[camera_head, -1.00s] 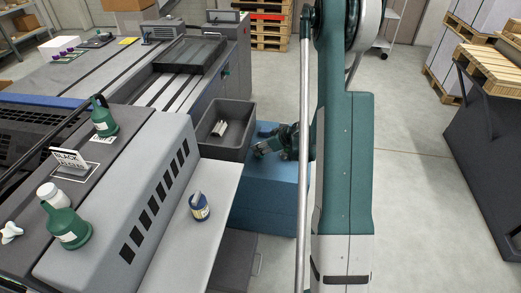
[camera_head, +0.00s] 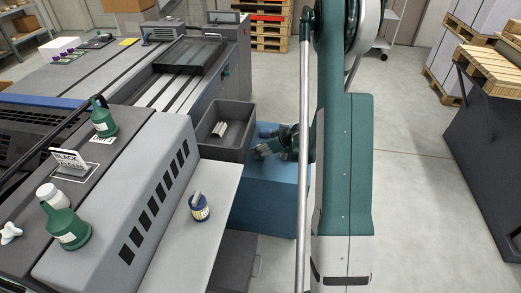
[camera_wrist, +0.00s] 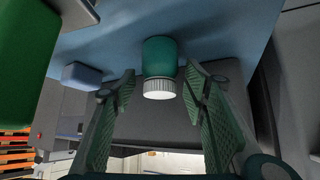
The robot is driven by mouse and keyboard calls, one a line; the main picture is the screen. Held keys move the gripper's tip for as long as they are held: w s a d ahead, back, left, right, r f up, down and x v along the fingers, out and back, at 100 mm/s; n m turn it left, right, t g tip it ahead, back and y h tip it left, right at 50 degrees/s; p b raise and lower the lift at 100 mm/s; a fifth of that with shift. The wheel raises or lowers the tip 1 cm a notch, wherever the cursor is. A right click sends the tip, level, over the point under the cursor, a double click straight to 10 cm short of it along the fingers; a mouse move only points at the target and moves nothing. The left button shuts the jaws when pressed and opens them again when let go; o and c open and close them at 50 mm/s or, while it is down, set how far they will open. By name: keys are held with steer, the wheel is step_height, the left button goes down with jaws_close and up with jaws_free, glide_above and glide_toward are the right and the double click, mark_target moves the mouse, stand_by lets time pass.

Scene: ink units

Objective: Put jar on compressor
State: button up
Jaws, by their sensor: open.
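A green jar (camera_wrist: 160,58) with a white ribbed lid shows in the wrist view, against a blue surface. My gripper (camera_wrist: 163,72) is open, with one finger on each side of the jar near its lid. Gaps show between the jar and both fingers. In the head view my gripper (camera_head: 268,148) is low over the blue box-shaped unit (camera_head: 268,205), which I take for the compressor. The jar cannot be made out there. The jar appears to stand on the blue top, but its base contact is unclear.
A dark open bin (camera_head: 232,150) holding pale pieces stands left of my gripper. A small blue-and-white tin (camera_head: 199,208) stands on the pale shelf (camera_head: 185,245). Green bottles (camera_head: 66,226) and a white-lidded container (camera_head: 48,191) stand on the machine.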

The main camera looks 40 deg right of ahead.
steer(key=shift+r, duration=0.15)
steer(key=p+v, duration=0.3)
steer(key=v, duration=0.9)
stand_by(0.5)
steer(key=s+a+r+m+g+h, duration=0.1)
steer(key=s+a+r, duration=0.2)
steer(key=a+r, duration=0.7)
steer(key=s+a+r+m+g, duration=0.1)
steer(key=s+a+r, duration=0.1)
steer(key=a+r, duration=0.85)
steer(key=s+a+r+h, duration=0.1)
steer(key=s+a+r, duration=0.3)
steer(key=s+a, duration=0.4)
steer(key=s+a+r+m, duration=0.1)
steer(key=s+a+r, duration=0.3)
steer(key=s+a, duration=0.4)
steer(key=shift+s+r+m+t+h, duration=0.3)
steer(key=shift+s+r+h, duration=0.1)
steer(key=shift+s, duration=2.35)
